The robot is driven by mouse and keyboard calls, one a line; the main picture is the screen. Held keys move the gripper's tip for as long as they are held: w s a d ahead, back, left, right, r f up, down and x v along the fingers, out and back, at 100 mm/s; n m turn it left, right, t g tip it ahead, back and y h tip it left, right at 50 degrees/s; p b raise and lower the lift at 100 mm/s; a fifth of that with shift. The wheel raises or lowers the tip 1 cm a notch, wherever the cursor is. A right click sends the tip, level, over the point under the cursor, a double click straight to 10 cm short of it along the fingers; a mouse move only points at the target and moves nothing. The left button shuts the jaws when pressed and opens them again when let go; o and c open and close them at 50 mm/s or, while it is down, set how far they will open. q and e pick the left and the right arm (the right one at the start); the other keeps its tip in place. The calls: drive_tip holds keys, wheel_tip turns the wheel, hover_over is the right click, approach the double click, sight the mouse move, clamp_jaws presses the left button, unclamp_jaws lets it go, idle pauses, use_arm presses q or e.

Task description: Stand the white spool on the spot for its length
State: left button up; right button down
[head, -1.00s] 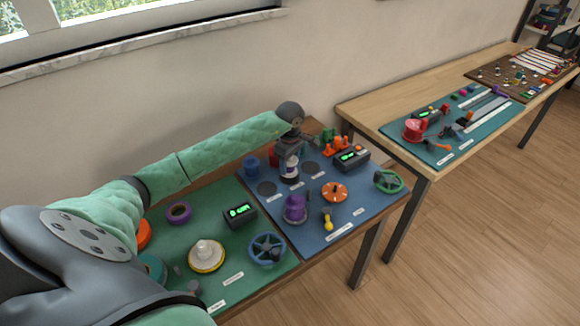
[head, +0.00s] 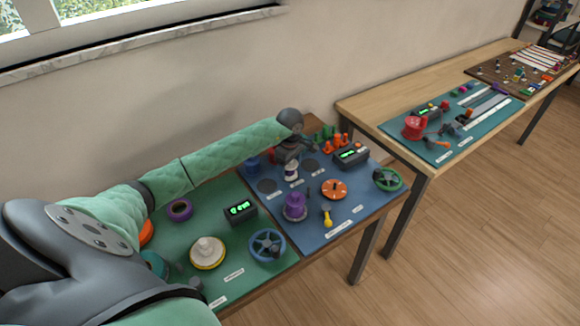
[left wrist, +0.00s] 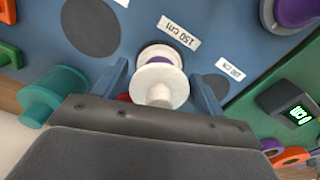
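The white spool (head: 291,172), with a purple winding round its middle, stands upright on the blue board (head: 330,240) between two dark round spots, the left one (head: 267,186) and the right one (head: 310,166). In the left wrist view the white spool (left wrist: 160,82) is beside a label (left wrist: 178,32) reading 150 cm, upside down. The spool hides whatever spot is beneath it. My left gripper (head: 291,156) is above the spool. Its fingers (left wrist: 162,88) are on either side of it with gaps, open. My right gripper is not in view.
A purple spool-like piece (head: 295,207), an orange disc (head: 334,189) and a display box (head: 351,155) stand in front and to the right. A blue spool (head: 252,164) stands at the left, and orange pegs (head: 335,140) at the back. A teal spool (left wrist: 50,95) is near the left finger.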

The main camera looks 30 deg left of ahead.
use_arm(q)
drive_tip(key=shift+o, duration=0.2)
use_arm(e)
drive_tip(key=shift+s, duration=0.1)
use_arm(q)
drive_tip(key=shift+r, duration=0.15)
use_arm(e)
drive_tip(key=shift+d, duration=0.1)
use_arm(q)
drive_tip(key=shift+r, duration=0.35)
drive_tip(key=shift+r+b, duration=0.5)
drive_tip(key=shift+r, duration=0.15)
wheel_tip(320, 180, up, 9)
drive_tip(key=b, duration=0.3)
drive_tip(key=shift+r+b, duration=0.1)
drive_tip(key=shift+b, duration=0.3)
drive_tip(key=shift+r, duration=0.4)
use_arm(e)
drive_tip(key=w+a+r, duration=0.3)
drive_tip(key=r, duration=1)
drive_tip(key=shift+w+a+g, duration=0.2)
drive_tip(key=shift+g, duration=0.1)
